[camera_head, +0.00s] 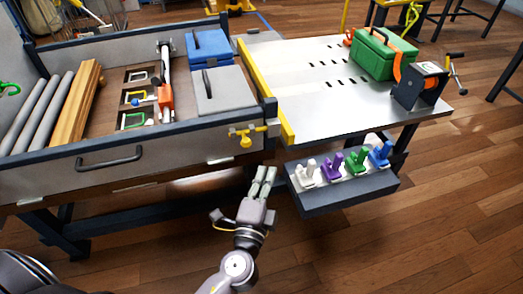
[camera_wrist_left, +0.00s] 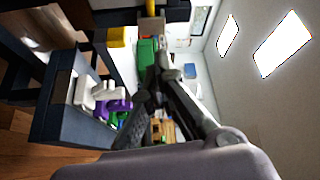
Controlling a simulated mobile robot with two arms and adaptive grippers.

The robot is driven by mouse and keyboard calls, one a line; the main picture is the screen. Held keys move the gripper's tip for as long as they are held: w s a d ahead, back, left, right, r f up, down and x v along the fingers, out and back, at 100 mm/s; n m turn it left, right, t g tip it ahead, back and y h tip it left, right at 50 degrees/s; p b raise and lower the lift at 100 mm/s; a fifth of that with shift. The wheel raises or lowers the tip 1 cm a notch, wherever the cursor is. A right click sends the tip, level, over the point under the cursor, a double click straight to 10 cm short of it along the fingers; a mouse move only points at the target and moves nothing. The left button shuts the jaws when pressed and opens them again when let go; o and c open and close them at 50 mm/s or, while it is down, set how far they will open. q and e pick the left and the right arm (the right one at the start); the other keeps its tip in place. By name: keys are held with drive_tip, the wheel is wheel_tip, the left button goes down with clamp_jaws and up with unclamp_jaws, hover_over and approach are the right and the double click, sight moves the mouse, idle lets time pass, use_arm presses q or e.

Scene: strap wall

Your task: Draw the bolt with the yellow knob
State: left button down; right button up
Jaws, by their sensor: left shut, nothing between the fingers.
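The bolt with the yellow knob (camera_head: 246,141) is on the front right corner of the grey drawer-like bed (camera_head: 130,145), in the head view. Its knob hangs below a yellow bar that runs across the dark corner post. My left gripper (camera_head: 265,172) is below and slightly right of the knob, apart from it, with its fingers together and nothing between them. In the left wrist view the fingers (camera_wrist_left: 160,70) point away from the camera, and I cannot make out the bolt there. My right gripper is in neither view.
A dark rack (camera_head: 345,190) with white, purple, green and blue handled pieces stands just right of the left gripper. Open floor lies in front.

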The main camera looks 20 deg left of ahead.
sight(245, 146)
use_arm(q)
drive_tip(key=w+a+p, duration=0.1)
drive_tip(key=w+a, duration=0.3)
drive_tip(key=w, duration=0.4)
drive_tip(key=shift+w+f+p, duration=0.15)
drive_tip(key=shift+w+p, duration=0.1)
drive_tip(key=shift+p, duration=0.15)
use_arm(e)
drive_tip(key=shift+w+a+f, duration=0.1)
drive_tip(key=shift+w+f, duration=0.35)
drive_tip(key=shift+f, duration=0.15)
use_arm(q)
drive_tip(key=shift+a, duration=0.2)
drive_tip(key=s+a, duration=0.2)
drive_tip(key=a, duration=0.1)
drive_tip(key=shift+s+b, duration=0.1)
drive_tip(key=shift+b, duration=0.25)
drive_tip(key=shift+s+a, duration=0.25)
drive_tip(key=shift+a, duration=0.1)
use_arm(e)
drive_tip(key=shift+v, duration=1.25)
use_arm(q)
drive_tip(key=shift+w, duration=0.1)
